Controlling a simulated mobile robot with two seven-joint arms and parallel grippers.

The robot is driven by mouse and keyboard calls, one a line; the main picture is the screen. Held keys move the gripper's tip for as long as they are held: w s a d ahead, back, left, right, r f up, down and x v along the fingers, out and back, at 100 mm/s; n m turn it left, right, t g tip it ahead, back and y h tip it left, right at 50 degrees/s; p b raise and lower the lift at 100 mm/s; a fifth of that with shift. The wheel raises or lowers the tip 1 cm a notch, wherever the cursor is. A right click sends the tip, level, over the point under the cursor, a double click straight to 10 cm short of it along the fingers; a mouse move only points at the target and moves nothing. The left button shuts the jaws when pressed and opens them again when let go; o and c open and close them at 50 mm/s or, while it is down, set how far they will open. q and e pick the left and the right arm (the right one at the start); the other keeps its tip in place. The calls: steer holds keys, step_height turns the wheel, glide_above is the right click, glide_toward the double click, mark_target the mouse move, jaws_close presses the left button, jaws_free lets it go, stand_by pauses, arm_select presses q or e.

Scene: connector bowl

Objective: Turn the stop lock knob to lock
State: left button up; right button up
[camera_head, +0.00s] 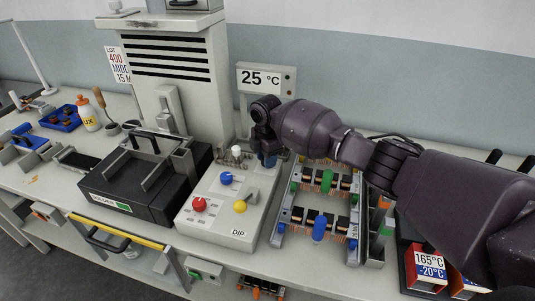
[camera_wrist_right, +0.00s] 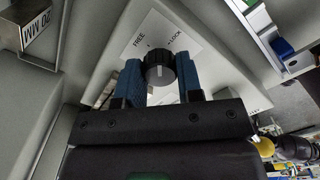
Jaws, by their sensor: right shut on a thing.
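The stop lock knob (camera_wrist_right: 159,68) is dark and ridged, in front of a white label (camera_wrist_right: 165,38) printed FREE on the left and LOCK on the right. My right gripper (camera_wrist_right: 159,80) has its blue fingers on either side of the knob and is shut on it. Which mark the knob points to is hard to tell. In the head view my right gripper (camera_head: 267,158) reaches down at the back of the bench beside the tall grey unit (camera_head: 172,80); the knob is hidden there. My left gripper is not in view.
A sloped box marked DIP (camera_head: 222,222) with red, blue and yellow knobs stands in front of the right gripper. A rack of connector parts (camera_head: 300,243) stands to its right. A black tray machine (camera_head: 130,190) stands left. A 25 °C display (camera_head: 264,79) stands behind.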

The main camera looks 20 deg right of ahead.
steer(key=m+p, duration=0.2)
steer(key=m, duration=0.1)
steer(key=m+p, duration=0.1)
steer(key=shift+r+m, duration=0.25)
steer(key=shift+m, duration=0.05)
arm_select(q)
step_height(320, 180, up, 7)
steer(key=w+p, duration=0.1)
steer(key=p, duration=0.1)
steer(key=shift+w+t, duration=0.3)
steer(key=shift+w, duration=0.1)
arm_select(e)
steer(key=shift+f+m, duration=0.1)
steer(key=shift+m, duration=1.4)
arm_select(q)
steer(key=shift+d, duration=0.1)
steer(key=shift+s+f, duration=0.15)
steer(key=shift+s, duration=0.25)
arm_select(e)
steer(key=o, duration=0.9)
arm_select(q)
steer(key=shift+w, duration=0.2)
arm_select(e)
steer(key=shift+f, duration=0.1)
